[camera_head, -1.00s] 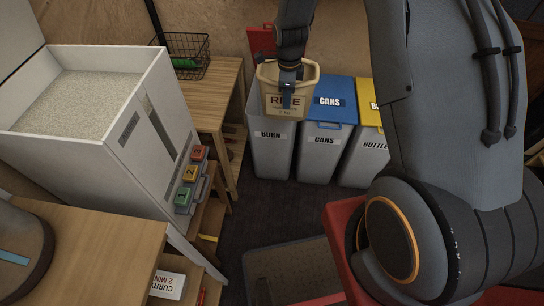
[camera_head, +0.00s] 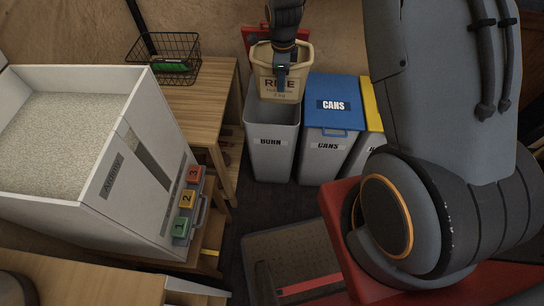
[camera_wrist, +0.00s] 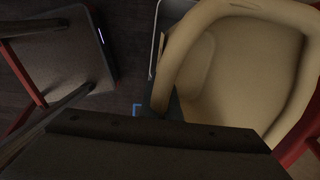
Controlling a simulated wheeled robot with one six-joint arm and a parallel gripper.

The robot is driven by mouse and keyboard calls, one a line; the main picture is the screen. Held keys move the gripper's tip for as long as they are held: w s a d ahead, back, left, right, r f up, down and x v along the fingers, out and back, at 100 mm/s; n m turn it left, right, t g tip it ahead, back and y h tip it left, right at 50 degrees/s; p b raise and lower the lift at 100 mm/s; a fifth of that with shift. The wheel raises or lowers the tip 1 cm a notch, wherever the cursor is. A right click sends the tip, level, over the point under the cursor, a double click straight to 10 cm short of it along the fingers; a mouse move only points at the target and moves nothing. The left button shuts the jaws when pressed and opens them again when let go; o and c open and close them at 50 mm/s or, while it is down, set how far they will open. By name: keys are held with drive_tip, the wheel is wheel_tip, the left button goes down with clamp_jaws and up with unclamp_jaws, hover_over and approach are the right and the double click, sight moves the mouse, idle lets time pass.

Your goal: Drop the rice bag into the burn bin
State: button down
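The rice bag (camera_head: 294,63), tan with handles and a printed RICE label, hangs upright at the mouth of the burn bin. My gripper (camera_head: 283,80) is shut on its near side. The burn bin (camera_head: 272,142) is a grey bin labelled BURN with its red lid (camera_head: 262,36) raised behind. The bag hides part of the bin's opening, and its lower edge appears around rim height; whether it is inside the rim I cannot tell. In the wrist view the open-topped bag (camera_wrist: 245,62) fills the right side.
The blue-lidded cans bin (camera_head: 332,104) stands right beside the burn bin, with a yellow-lidded bin (camera_head: 372,104) further right. A wooden table (camera_head: 205,95) with a wire basket (camera_head: 165,58) is to the left. A white rice dispenser (camera_head: 95,150) stands nearer left.

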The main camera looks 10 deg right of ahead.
drive_tip(key=shift+s+f, duration=0.1)
drive_tip(key=shift+f, duration=0.3)
drive_tip(key=shift+w+a+f+b, duration=0.15)
drive_tip(key=shift+w+f+b, duration=0.05)
drive_tip(key=shift+f+b, duration=0.8)
drive_tip(key=w+f+b, duration=0.3)
drive_tip(key=f+b, duration=1)
drive_tip(key=f, duration=0.6)
drive_tip(key=w+f+b, duration=0.3)
drive_tip(key=f+b, duration=1)
drive_tip(key=f, duration=0.7)
drive_tip(key=w+f+b, duration=0.2)
drive_tip(key=f+b, duration=1.1)
drive_tip(key=f, duration=0.7)
drive_tip(key=shift+w, duration=0.4)
drive_tip(key=shift+f, duration=0.65)
drive_tip(key=c, duration=2)
unclamp_jaws()
drive_tip(key=shift+r, duration=0.15)
drive_tip(key=r+p, duration=0.1)
drive_tip(key=r, duration=0.3)
drive_tip(key=r+p, duration=0.1)
drive_tip(key=r, duration=0.3)
drive_tip(key=r+p, duration=0.2)
drive_tip(key=r, duration=0.3)
drive_tip(key=shift+s+a, duration=0.1)
drive_tip(key=shift+s, duration=0.3)
